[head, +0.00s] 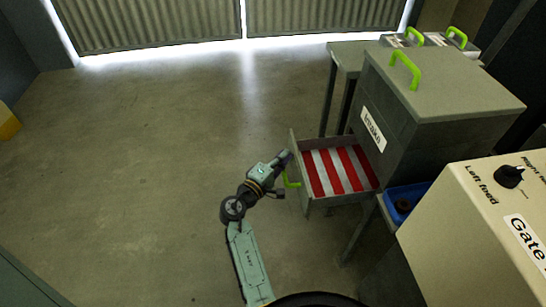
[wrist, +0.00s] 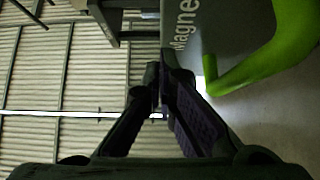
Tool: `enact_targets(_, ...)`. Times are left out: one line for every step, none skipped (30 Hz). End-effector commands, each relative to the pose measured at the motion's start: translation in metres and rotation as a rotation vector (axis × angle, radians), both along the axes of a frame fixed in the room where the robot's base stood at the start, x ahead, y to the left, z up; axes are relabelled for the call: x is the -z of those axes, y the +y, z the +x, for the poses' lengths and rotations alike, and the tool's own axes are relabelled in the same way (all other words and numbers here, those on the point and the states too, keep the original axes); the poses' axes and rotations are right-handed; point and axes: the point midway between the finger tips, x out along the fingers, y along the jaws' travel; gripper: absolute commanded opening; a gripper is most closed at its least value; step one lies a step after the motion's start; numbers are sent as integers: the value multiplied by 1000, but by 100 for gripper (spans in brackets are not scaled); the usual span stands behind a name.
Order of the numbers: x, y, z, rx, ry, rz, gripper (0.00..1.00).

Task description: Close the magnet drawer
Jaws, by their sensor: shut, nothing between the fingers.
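The magnet drawer (head: 336,201) is pulled out from the grey box (head: 408,122), and its floor with red and white stripes (head: 338,171) shows in the head view. A green handle (head: 291,181) is on its front. My gripper (head: 285,157) is at the outer side of the drawer front, close to the handle. In the wrist view my gripper's fingers (wrist: 160,85) are shut and hold nothing. There the drawer front (wrist: 207,30) carries a partly cut-off "Magne" label, with the green handle (wrist: 262,52) large at the right. Contact between fingertips and front is unclear.
A beige control box (head: 470,205) with a black knob (head: 509,176) stands at the right. A blue bin (head: 405,197) sits between it and the drawer. Smaller boxes with green handles (head: 457,36) stand behind. The floor left of my arm (head: 130,170) is clear.

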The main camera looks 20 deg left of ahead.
Motion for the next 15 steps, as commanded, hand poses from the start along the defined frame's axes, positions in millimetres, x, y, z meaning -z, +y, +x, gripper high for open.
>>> enact_targets(0, -2, 1, 0, 0, 0, 0)
enact_targets(0, -2, 1, 0, 0, 0, 0)
enact_targets(0, -3, 2, 0, 0, 0, 0)
enact_targets(0, -3, 2, 0, 1, 0, 0)
enact_targets(1, -3, 2, 0, 0, 0, 0)
enact_targets(1, -3, 2, 0, 0, 0, 0)
enact_targets(1, -3, 2, 0, 0, 0, 0)
enact_targets(1, -3, 2, 0, 0, 0, 0)
enact_targets(1, -3, 2, 1, 0, 0, 0)
enact_targets(1, -3, 2, 0, 0, 0, 0)
enact_targets(1, -3, 2, 1, 0, 0, 0)
enact_targets(1, -3, 2, 1, 0, 0, 0)
enact_targets(1, -4, 2, 1, 0, 0, 0)
enact_targets(1, -5, 3, 2, 0, 0, 0)
enact_targets(1, -8, 4, 3, 0, 0, 0)
